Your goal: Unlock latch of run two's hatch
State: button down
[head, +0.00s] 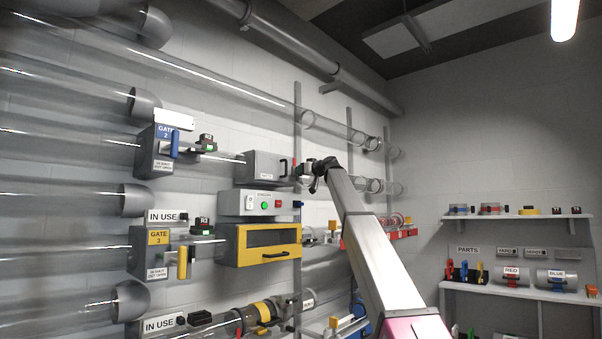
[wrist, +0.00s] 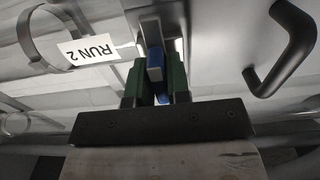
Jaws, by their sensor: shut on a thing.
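Run two's hatch (head: 262,168) is a grey box on the upper tube, with a dark handle at its right side. In the wrist view the dark handle (wrist: 290,50) stands at the upper right of the grey hatch face. A blue latch (wrist: 154,66) sits between the green fingers of my gripper (wrist: 156,75), which is shut on it. In the head view my gripper (head: 309,171) is at the hatch's right end, and the latch is hidden there. A white "RUN 2" label (wrist: 88,50) is left of the latch.
A button panel (head: 257,204) and a yellow-framed hatch (head: 268,244) are below. Gate 2 (head: 158,152) and gate 3 (head: 152,251) are at the left. Shelves with parts (head: 530,290) stand at the far right. Clear tubes run along the wall.

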jog(key=c, duration=1.1)
grip_release()
jog(key=shift+c, duration=0.2)
jog(key=shift+d, duration=0.1)
jog(key=v, duration=1)
jog(key=shift+s+d, duration=0.2)
jog(key=shift+s, duration=0.1)
